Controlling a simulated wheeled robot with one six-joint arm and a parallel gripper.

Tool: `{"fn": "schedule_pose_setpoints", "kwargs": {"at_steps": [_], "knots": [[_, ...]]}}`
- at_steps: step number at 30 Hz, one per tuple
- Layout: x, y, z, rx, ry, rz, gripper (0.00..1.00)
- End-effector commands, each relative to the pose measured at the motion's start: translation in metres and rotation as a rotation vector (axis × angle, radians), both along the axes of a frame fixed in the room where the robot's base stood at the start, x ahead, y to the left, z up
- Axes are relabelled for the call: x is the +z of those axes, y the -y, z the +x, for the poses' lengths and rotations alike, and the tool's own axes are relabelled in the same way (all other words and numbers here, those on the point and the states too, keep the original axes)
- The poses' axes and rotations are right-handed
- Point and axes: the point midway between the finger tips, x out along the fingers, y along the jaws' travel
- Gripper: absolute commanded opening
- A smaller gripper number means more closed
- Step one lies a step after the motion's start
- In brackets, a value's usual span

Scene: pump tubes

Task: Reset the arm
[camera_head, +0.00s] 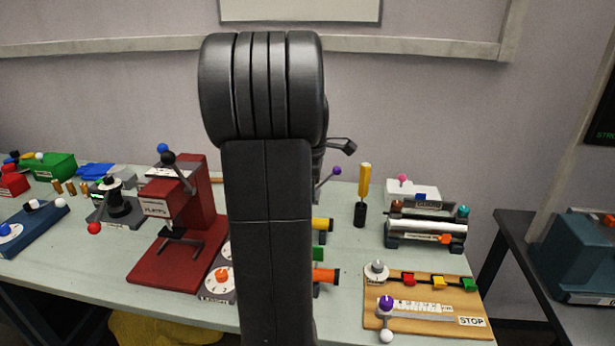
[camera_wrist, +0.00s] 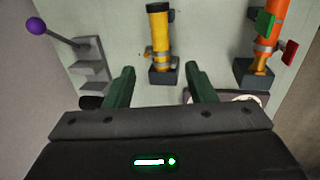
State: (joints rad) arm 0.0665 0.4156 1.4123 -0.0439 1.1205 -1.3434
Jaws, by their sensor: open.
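My gripper (camera_wrist: 161,88) shows in the wrist view with its two green fingers apart and nothing between them. In the head view my dark arm stands upright in the middle and hides the gripper's fingers and part of the bench. In the wrist view a yellow tube (camera_wrist: 159,40) stands in a dark holder just beyond the fingertips, apart from them. An orange tube (camera_wrist: 267,45) with green and red tabs is at the upper right. The ends of the yellow tube (camera_head: 323,225) and the orange tube (camera_head: 327,275) show right of my arm in the head view.
A red press (camera_head: 180,215) stands left of my arm on the pale bench (camera_head: 350,320). A wooden board (camera_head: 425,310) with knobs and a yellow-handled tool (camera_head: 364,183) are to the right. A stepped grey block (camera_wrist: 90,65) with a purple-knobbed lever (camera_wrist: 37,26) is left of the fingers.

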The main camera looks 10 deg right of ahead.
Motion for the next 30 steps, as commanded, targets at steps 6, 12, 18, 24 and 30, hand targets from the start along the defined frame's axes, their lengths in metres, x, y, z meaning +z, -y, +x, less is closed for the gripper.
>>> {"fn": "schedule_pose_setpoints", "kwargs": {"at_steps": [6, 12, 18, 24, 30], "knots": [[-0.022, 0.001, 0.003, 0.000, -0.006, 0.000, 0.50], [-0.060, 0.004, 0.010, -0.001, -0.007, 0.000, 0.50], [-0.100, 0.006, 0.017, -0.002, -0.007, -0.001, 0.50], [-0.133, 0.009, 0.024, -0.002, -0.006, -0.001, 0.50], [-0.135, 0.026, 0.021, -0.003, -0.001, -0.001, 0.50]]}}
